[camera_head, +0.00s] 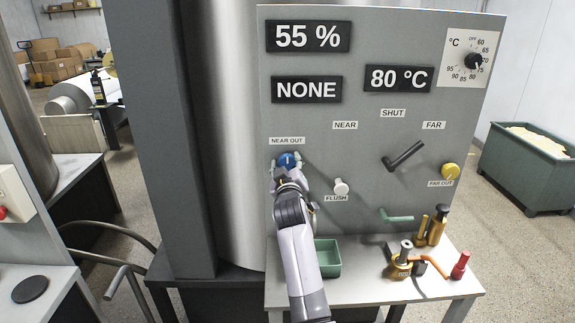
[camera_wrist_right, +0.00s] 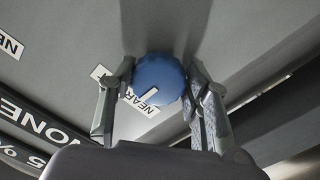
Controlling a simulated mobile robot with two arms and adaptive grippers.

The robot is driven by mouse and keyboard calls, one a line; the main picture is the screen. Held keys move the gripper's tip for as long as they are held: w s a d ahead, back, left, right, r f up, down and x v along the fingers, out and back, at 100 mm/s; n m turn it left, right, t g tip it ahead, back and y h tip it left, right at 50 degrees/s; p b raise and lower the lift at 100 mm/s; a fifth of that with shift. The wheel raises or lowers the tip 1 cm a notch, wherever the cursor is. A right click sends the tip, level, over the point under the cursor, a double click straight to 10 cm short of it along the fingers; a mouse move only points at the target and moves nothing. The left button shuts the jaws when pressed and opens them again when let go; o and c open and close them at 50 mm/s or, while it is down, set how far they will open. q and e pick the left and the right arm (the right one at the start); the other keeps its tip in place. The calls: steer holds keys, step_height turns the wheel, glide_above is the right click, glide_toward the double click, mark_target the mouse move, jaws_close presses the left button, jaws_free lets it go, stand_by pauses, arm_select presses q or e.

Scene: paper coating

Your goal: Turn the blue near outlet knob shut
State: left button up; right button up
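The blue near outlet knob (camera_head: 287,160) sits on the grey panel, just under the NEAR OUT label (camera_head: 287,141). It also shows as a round blue cap with a white line in the right wrist view (camera_wrist_right: 158,76). My right gripper (camera_head: 287,168) reaches up to it from below. In the right wrist view its two fingers (camera_wrist_right: 160,82) stand one on each side of the knob, close against its sides, and appear shut on it. The stem behind the knob is hidden. My left gripper is not in view.
The panel also bears a white flush knob (camera_head: 341,187), a black lever (camera_head: 403,156) and a yellow far outlet knob (camera_head: 450,171). Below, a green tray (camera_head: 327,258) and brass and red fittings (camera_head: 403,260) stand on the bench. Displays read 55 %, NONE and 80 °C.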

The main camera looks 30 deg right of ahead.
steer(key=o, duration=0.4)
steer(key=shift+r, duration=0.1)
steer(key=v, duration=0.7)
steer(key=shift+s+a, duration=0.15)
steer(key=shift+s, duration=0.05)
